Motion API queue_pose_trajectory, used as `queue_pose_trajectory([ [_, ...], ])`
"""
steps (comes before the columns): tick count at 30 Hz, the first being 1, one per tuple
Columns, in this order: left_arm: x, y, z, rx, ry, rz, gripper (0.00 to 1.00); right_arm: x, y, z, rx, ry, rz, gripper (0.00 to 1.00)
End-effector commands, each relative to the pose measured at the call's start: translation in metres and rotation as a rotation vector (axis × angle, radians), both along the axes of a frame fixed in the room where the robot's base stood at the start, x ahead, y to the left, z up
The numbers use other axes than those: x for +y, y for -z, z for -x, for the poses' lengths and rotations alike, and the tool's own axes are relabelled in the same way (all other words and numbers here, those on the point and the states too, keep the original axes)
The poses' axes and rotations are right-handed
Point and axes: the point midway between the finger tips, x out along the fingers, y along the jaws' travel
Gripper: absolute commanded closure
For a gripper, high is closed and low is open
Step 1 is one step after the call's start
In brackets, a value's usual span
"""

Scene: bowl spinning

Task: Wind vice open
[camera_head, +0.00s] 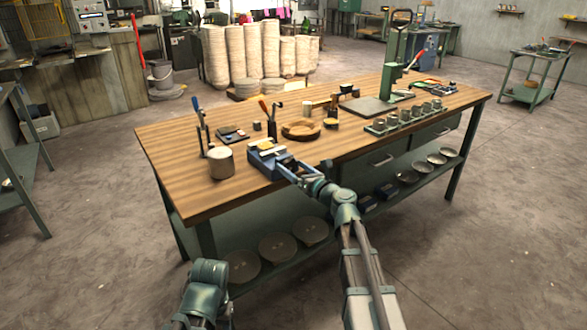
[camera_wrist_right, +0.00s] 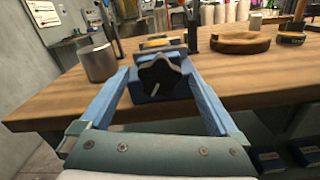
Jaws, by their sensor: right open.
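The blue vice (camera_head: 266,154) stands at the near edge of the wooden workbench (camera_head: 190,160). In the right wrist view, its black star-shaped knob (camera_wrist_right: 160,76) faces me, with the blue vice body (camera_wrist_right: 150,95) partly hidden behind it. My right gripper (camera_head: 292,167) reaches in from the front. It is open, with one blue finger on each side of the knob in the wrist view (camera_wrist_right: 158,70). Gaps show between the fingers and the knob, so I see no contact. My left arm shows at the lower left of the head view; its gripper is out of view.
A grey metal cylinder (camera_head: 221,163) stands left of the vice. A round wooden ring (camera_head: 301,130) lies behind it to the right. Upright tools (camera_head: 200,125) stand at the left, and a row of small cups (camera_head: 408,115) is at the right. The bench front is clear.

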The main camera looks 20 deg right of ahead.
Motion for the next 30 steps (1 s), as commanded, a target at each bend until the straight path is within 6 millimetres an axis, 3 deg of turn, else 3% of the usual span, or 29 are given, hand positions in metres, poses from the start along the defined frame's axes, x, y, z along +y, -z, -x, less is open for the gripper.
queue_pose_trajectory([
  [7,0.0000,0.0000,0.0000,0.000,0.000,0.000,0.47,0.0003,0.0000,-0.0002,0.000,0.000,0.000,0.04],
  [21,0.0000,0.0000,0.0000,0.000,0.000,0.000,0.47,0.0000,0.0000,-0.0001,0.000,0.000,0.000,0.88],
  [30,0.0000,0.0000,0.0000,0.000,0.000,0.000,0.47,0.0000,0.0001,-0.0001,-0.015,0.000,0.042,0.89],
])
